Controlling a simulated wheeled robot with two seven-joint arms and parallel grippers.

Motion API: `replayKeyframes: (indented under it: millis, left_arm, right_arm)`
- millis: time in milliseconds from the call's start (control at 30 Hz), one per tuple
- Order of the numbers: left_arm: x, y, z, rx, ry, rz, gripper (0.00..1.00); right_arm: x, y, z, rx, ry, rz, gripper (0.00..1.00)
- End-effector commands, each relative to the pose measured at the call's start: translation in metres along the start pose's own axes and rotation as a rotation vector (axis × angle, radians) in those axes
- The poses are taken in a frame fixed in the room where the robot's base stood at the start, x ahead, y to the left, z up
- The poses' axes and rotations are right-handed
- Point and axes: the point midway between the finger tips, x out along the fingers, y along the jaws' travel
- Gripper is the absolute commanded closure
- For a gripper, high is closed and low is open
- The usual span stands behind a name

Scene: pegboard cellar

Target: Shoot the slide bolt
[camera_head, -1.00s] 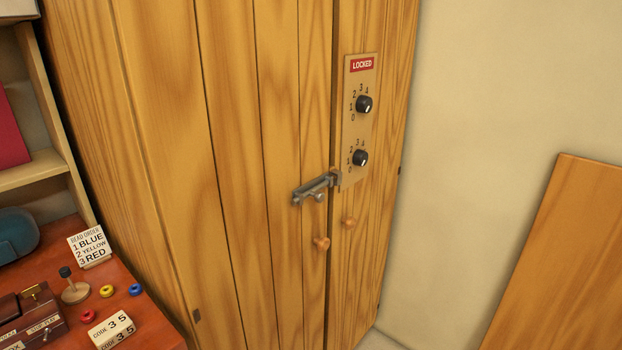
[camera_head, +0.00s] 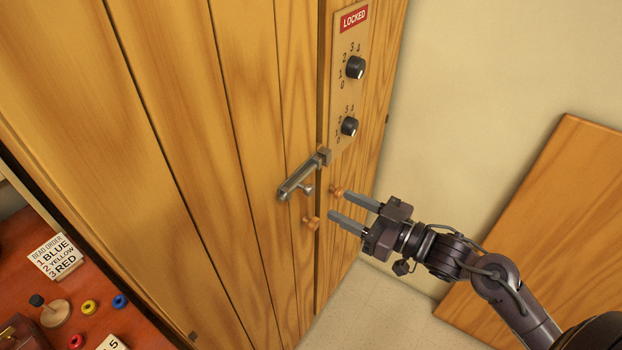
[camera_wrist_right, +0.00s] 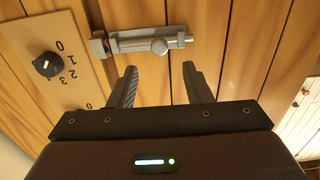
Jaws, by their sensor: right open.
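The grey metal slide bolt (camera_head: 297,177) is mounted across the seam of the wooden cabinet doors, below the dial panel. Its small round knob (camera_head: 307,188) sticks out under the bar. In the right wrist view the bolt (camera_wrist_right: 130,42) lies just beyond my fingertips, with its knob (camera_wrist_right: 159,46) in line with the gap between them. My right gripper (camera_head: 339,204) is open and empty, in front of the right door, to the right of and slightly below the bolt. My left gripper is not in view.
The dial panel (camera_head: 345,95) carries two black dials and a red LOCKED sign (camera_head: 354,18). Wooden door knobs (camera_head: 310,223) sit below the bolt near the gripper. A red table (camera_head: 95,325) with beads and a card stands lower left. A wooden board (camera_head: 550,220) leans at right.

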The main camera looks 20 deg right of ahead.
Motion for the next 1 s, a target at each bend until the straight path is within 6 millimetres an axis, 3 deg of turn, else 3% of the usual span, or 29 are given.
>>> replayKeyframes:
  millis: [400, 833, 1000]
  left_arm:
    - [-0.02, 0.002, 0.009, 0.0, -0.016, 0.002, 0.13]
    - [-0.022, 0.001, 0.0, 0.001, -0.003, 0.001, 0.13]
    - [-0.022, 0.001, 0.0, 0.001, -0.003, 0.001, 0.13]
  right_arm:
    - [0.059, 0.002, -0.002, -0.001, 0.002, 0.005, 0.55]
    - [0.071, 0.001, 0.001, -0.002, -0.001, 0.004, 0.55]
    - [0.071, 0.001, 0.001, -0.002, -0.001, 0.004, 0.76]
